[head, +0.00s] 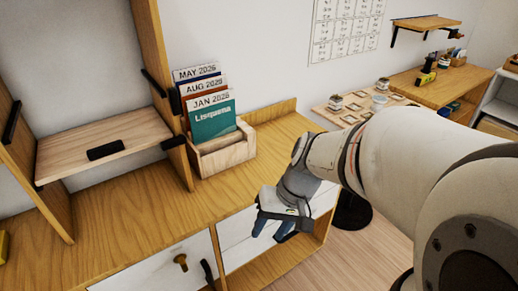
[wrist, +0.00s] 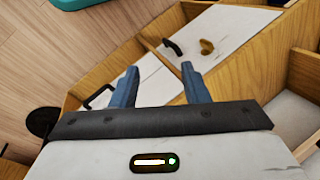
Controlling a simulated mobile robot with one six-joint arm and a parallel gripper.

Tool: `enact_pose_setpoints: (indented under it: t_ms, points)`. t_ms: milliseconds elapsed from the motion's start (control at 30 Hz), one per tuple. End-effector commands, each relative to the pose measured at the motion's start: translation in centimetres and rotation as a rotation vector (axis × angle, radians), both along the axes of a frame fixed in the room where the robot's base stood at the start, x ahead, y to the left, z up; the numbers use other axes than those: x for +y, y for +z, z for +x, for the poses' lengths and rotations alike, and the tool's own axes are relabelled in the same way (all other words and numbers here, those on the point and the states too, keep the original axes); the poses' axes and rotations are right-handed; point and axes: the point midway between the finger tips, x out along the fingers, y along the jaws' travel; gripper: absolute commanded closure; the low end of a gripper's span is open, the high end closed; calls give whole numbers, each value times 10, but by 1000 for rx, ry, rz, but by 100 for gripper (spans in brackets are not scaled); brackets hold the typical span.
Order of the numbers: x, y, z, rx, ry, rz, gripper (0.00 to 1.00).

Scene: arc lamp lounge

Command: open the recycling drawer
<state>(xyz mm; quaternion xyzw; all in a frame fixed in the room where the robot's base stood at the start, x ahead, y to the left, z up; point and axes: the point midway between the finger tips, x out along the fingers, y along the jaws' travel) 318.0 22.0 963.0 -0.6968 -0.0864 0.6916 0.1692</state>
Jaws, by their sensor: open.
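The wooden cabinet has two white fronts, and no recycling label is readable on either. One white front (head: 150,272) shows a brass knob (head: 181,262) and a black handle (head: 207,272); the wrist view shows this knob (wrist: 207,46) and handle (wrist: 172,47) too. The other white front (head: 238,232) lies to its right, partly behind my gripper (head: 272,232). In the wrist view a black bar handle (wrist: 98,95) shows at that front's edge, left of my blue fingers. My gripper (wrist: 158,70) is open and empty, above and in front of this front. Contact is not visible.
A dark round base (head: 352,210) stands on the floor right of the cabinet. Bare floor (head: 345,260) lies in front.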

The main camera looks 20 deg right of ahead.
Motion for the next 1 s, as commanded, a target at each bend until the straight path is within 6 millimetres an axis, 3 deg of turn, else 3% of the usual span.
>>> enact_pose_setpoints:
  t_ms: [33,167,267,367,500,600,700,800,1000]
  points:
    - [1,-34,9,36,-46,97,59]
    - [1,-74,41,33,-163,360,59]
    - [-12,-104,73,-26,-282,543,59]
    - [-41,-136,107,-132,-426,694,59]
    - [-100,-184,146,-327,-651,823,59]
    - [-146,-216,160,-462,-798,850,59]
    - [-183,-240,166,-565,-910,842,59]
    - [-207,-255,167,-631,-981,828,59]
    - [-216,-264,178,-668,-1015,814,59]
